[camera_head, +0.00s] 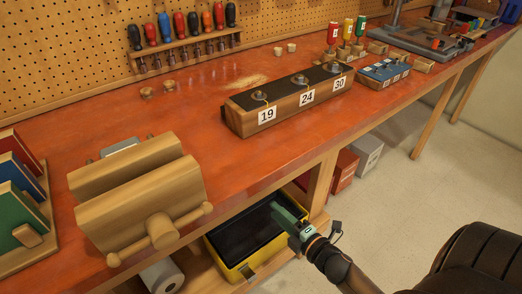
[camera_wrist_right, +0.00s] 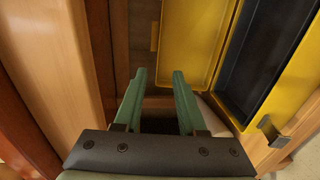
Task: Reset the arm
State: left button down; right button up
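My right gripper (camera_head: 278,212) has green fingers and reaches in from the lower right, below the bench top's front edge, appearing over the yellow toolbox (camera_head: 222,262) in the head view. In the right wrist view, the two fingers of the right gripper (camera_wrist_right: 158,76) stand apart with nothing held between them. The toolbox also shows there, with its yellow part (camera_wrist_right: 190,50) and dark inside to the right of the fingers. My left gripper is not in view.
The red-brown workbench (camera_head: 200,130) holds a wooden vise (camera_head: 140,190), a block labelled 19, 24, 30 (camera_head: 290,103) and a screwdriver rack (camera_head: 185,50). Below are a white roll (camera_head: 162,277), a red box (camera_head: 344,170) and a grey box (camera_head: 368,152). Floor at right is clear.

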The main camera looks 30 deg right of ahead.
jog(key=s+a+f+m+g+y, duration=0.1)
jog(key=s+a+f+m+g, duration=0.25)
jog(key=s+a+m, duration=0.35)
jog(key=s+a+f+m+g+y, duration=0.1)
jog(key=s+a+f+m+g, duration=0.25)
jog(key=a+m, duration=0.55)
pick_arm(q)
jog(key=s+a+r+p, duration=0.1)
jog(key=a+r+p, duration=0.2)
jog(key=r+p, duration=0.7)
jog(key=p, duration=0.4)
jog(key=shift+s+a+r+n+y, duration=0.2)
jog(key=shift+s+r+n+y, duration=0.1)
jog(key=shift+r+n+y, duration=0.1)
pick_arm(e)
notch_tip(320, 180, up, 11)
jog(key=s+d+m+h, duration=0.1)
jog(key=s+d, duration=0.1)
jog(key=shift+s+d+f, duration=0.2)
jog(key=shift+s+d, duration=0.15)
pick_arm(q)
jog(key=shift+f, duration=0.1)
